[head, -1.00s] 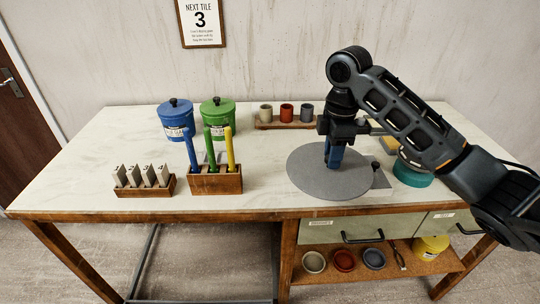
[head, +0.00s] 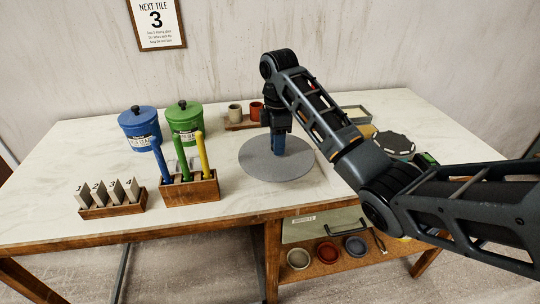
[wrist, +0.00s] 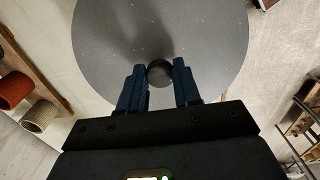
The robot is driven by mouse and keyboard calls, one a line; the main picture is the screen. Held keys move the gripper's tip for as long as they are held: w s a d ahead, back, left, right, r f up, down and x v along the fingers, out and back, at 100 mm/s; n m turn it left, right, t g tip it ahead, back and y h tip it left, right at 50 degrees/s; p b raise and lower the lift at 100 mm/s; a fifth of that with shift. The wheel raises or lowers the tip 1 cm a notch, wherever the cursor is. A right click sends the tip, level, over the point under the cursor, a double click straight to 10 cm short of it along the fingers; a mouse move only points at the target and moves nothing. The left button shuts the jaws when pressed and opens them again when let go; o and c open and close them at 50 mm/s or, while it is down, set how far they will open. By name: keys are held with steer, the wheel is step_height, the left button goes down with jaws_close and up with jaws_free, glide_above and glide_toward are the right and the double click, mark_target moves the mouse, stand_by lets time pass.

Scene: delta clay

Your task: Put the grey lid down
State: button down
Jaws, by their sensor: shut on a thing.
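The grey lid (head: 258,160) is a wide, flat, speckled disc in the middle of the worktop in the head view. It fills the upper middle of the wrist view (wrist: 205,45), with a dark round knob (wrist: 160,73) on it. My gripper (head: 279,148) points down over the lid. Its blue fingers (wrist: 160,88) are on both sides of the knob and shut on it. The lid looks about level. I cannot tell whether its underside touches the worktop or hangs just above it.
A wooden block (head: 190,190) with coloured tools stands left of the lid, a rack of tiles (head: 112,205) further left. Blue (head: 140,128) and green (head: 185,122) canisters and a cup rack (head: 240,124) stand behind. A dark scalloped disc (head: 393,144) lies right. Bare worktop (head: 245,200) lies in front.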

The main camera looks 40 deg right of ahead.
mark_target(270, 153)
steer(key=w+f+b, duration=0.1)
steer(key=w+d+f+b, duration=0.1)
steer(key=w+b, duration=0.1)
steer(key=shift+w+f, duration=0.25)
steer(key=shift+w, duration=0.05)
steer(key=shift+f, duration=1.95)
steer(key=shift+f, duration=0.15)
steer(key=c, duration=0.8)
jaws_free()
step_height(270, 153, up, 12)
steer(key=p, duration=0.5)
